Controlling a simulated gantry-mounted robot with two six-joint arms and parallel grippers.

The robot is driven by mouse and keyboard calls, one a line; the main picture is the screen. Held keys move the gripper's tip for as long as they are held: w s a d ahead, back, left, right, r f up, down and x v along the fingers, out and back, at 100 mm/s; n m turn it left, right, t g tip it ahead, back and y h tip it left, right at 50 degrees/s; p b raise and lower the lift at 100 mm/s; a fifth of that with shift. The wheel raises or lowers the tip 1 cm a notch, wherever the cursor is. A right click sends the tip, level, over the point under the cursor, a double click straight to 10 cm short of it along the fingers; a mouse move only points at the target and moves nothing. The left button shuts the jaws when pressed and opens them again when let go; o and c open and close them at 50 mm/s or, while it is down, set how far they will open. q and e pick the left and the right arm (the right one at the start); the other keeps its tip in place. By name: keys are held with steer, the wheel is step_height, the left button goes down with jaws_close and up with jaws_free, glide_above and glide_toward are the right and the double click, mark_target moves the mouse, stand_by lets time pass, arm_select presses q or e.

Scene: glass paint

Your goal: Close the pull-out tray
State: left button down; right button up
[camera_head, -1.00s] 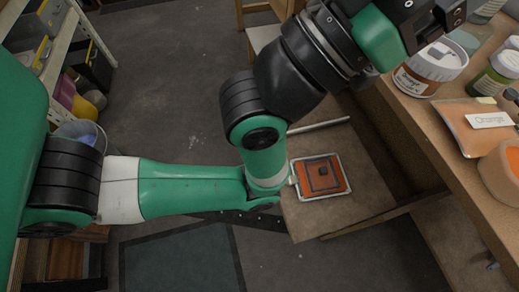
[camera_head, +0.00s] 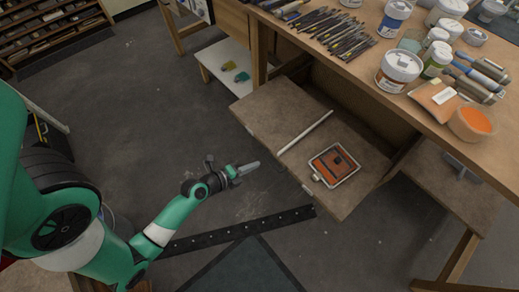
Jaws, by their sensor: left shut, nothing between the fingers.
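The pull-out tray (camera_head: 262,108) is a brown wooden board extending from under the workbench (camera_head: 455,120) on the right. Its front edge faces lower left, and a dark gap shows between it and the bench. A white rod (camera_head: 306,131) and a white-framed orange-red square piece (camera_head: 333,165) lie on it. My left gripper (camera_head: 249,168) is shut and empty. It shows over the floor, to the left of the tray's front edge, with a gap in the picture. Its height against the tray is hard to judge. My right gripper is not in view.
A white low stool or shelf (camera_head: 228,68) is behind the tray. A black perforated strip (camera_head: 240,231) lies on the floor. Open floor lies left of the tray.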

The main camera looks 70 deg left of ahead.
mark_target(275, 155)
arm_select(q)
steer(key=shift+n+g+y, duration=0.3)
steer(key=shift+n, duration=0.1)
steer(key=b+x, duration=0.1)
steer(key=x, duration=0.7)
steer(key=shift+w+a+f+b, duration=0.15)
steer(key=shift+a+f+b, duration=0.15)
steer(key=shift+b, duration=0.1)
steer(key=shift+w+a+f, duration=0.15)
steer(key=shift+w, duration=0.25)
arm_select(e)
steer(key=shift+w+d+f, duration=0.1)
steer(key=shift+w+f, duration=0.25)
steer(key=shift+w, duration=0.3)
